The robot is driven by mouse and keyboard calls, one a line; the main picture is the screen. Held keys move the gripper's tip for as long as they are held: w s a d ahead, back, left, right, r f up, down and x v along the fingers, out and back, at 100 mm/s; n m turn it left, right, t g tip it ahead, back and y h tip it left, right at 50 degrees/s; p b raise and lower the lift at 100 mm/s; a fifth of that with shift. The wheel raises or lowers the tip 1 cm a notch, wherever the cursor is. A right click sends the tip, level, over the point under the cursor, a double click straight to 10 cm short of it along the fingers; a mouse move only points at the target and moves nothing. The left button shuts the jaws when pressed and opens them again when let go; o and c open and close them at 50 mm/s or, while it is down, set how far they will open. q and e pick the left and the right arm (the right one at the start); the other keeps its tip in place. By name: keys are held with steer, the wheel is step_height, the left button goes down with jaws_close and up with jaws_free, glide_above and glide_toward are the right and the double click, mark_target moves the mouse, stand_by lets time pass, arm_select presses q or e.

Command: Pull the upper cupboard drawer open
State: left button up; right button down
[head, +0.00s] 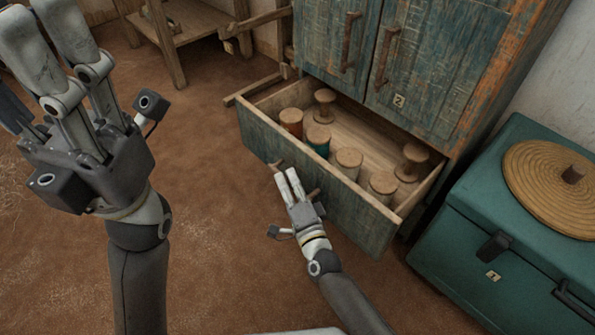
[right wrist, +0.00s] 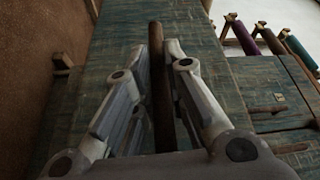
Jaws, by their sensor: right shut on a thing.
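The drawer (head: 345,212) of the weathered blue cupboard (head: 430,65) stands well out below two doors, its inside showing. Several wooden-ended spools (head: 318,138) stand in it, some wound with coloured thread. My right gripper (head: 286,172) is at the drawer front, shut on its brown bar handle (head: 276,165). In the right wrist view the handle (right wrist: 157,75) runs between the two fingers, with the blue drawer front behind. My left gripper (head: 48,25) is raised at the left, close to the camera and away from the cupboard. Its finger gap is unclear from this angle.
A teal chest (head: 465,235) with a round woven lid (head: 555,185) on top stands right of the drawer. A wooden bench (head: 185,30) is at the back left. The earthen floor (head: 225,250) in front of the drawer is clear.

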steer(key=shift+s+a, duration=0.1)
stand_by(0.3)
steer(key=c, duration=1.7)
jaws_free()
steer(key=shift+c, duration=0.2)
steer(key=v, duration=1.2)
steer(key=shift+s+f, duration=0.1)
steer(key=shift+f, duration=0.05)
